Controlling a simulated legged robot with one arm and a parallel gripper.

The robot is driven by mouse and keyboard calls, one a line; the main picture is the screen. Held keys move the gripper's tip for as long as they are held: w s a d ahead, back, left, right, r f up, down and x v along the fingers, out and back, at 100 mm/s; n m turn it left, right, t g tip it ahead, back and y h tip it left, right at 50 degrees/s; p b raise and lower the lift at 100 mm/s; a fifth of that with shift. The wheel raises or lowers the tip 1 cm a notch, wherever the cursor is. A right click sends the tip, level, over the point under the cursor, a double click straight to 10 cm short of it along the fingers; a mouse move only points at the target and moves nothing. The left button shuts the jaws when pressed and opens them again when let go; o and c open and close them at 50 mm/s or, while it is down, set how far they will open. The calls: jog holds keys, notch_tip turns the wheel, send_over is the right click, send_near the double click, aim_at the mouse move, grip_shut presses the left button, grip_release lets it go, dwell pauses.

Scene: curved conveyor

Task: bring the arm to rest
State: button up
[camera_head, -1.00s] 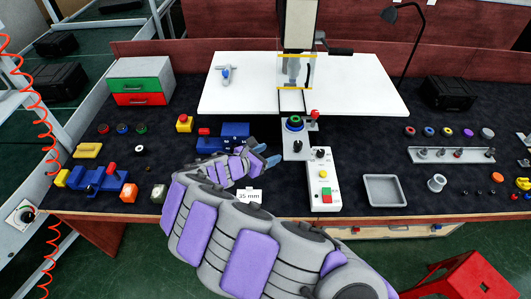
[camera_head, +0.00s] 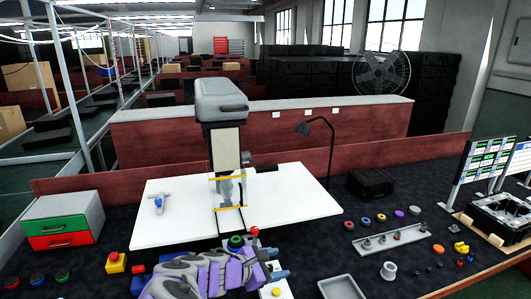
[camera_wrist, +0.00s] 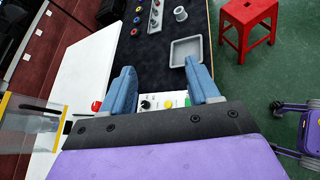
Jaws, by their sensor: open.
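My arm, in purple and grey segments, lies low in the head view. My gripper (camera_head: 275,264) is at its right end, with the two blue-grey fingers apart and nothing seen between them. It is in front of the press (camera_head: 227,150), close to or above the control box (camera_head: 275,292), which it partly hides. In the wrist view my gripper (camera_wrist: 163,83) is open and empty. The control box (camera_wrist: 160,101) shows between and beyond the fingers there. I cannot tell whether the fingers touch anything.
A white board (camera_head: 160,222) lies under the press. A green and red drawer unit (camera_head: 62,226) stands at left. A grey tray (camera_head: 340,288) and a black case (camera_head: 370,182) are at right. A red stool (camera_wrist: 248,22) stands on the floor.

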jog(key=s+d+r+m+g+y+b, duration=0.15)
jog(key=s+d+m+g, duration=0.25)
jog(key=s+d+m, duration=0.4)
jog(key=s+d+r+m+g+y, duration=0.1)
jog(key=s+d+r+m+g, duration=0.3)
jog(key=s+d, duration=0.6)
jog(key=s+a+f+m+y, duration=0.1)
jog(key=s+a+m+y, duration=0.1)
jog(key=s, duration=0.4)
jog(key=s+a+f+m+g+y+b, duration=0.1)
jog(key=s+f+m+y, duration=0.1)
jog(key=s, duration=0.5)
jog(key=s+a+f+m+y, duration=0.2)
jog(key=s+m+y, duration=0.2)
jog(key=s, duration=0.3)
jog(key=shift+s+a+f+m, duration=0.15)
jog(key=shift+a+m, duration=0.15)
jog(key=shift+m, duration=0.2)
jog(key=shift+c, duration=0.2)
